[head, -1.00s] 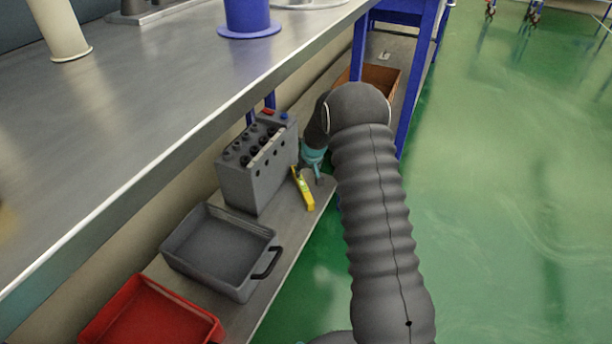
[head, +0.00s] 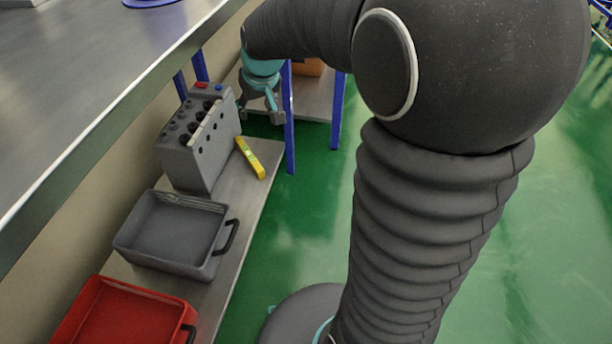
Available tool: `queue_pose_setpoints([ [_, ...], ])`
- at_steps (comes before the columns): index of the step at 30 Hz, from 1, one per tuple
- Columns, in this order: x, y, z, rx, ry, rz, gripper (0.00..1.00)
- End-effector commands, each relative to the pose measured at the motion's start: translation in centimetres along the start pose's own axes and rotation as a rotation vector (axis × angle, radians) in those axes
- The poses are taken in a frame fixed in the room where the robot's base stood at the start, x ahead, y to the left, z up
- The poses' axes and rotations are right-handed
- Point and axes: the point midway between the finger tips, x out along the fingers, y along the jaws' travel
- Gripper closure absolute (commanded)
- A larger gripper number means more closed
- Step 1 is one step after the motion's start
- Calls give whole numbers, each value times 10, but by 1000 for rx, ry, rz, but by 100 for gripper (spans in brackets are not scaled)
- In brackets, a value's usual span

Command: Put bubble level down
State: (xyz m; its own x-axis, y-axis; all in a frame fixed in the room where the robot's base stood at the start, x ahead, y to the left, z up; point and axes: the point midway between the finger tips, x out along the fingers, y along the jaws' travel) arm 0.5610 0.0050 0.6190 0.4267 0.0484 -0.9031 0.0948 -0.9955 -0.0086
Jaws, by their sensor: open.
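The yellow bubble level (head: 250,158) lies on the low shelf (head: 232,205), just right of a grey box with round holes in its top. My gripper (head: 262,112) is in the head view, beyond and above the level. Its fingers are apart and hold nothing. There is a clear gap between the fingers and the level.
The grey box (head: 190,150) stands on the shelf beside the level. A grey tray (head: 228,240) and a red tray (head: 185,325) sit nearer. Blue table legs (head: 289,120) stand close to my gripper. The metal tabletop (head: 90,80) overhangs the shelf at left.

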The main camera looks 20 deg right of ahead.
Motion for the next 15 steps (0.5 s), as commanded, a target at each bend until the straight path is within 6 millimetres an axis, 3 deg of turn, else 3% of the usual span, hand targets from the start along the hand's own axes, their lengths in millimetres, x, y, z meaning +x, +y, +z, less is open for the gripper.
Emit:
queue_pose_setpoints([
  [1,-19,-2,12,3,10,3,47],
  [6,-67,-8,58,20,20,12,47],
  [15,-125,-17,152,52,38,33,47],
])
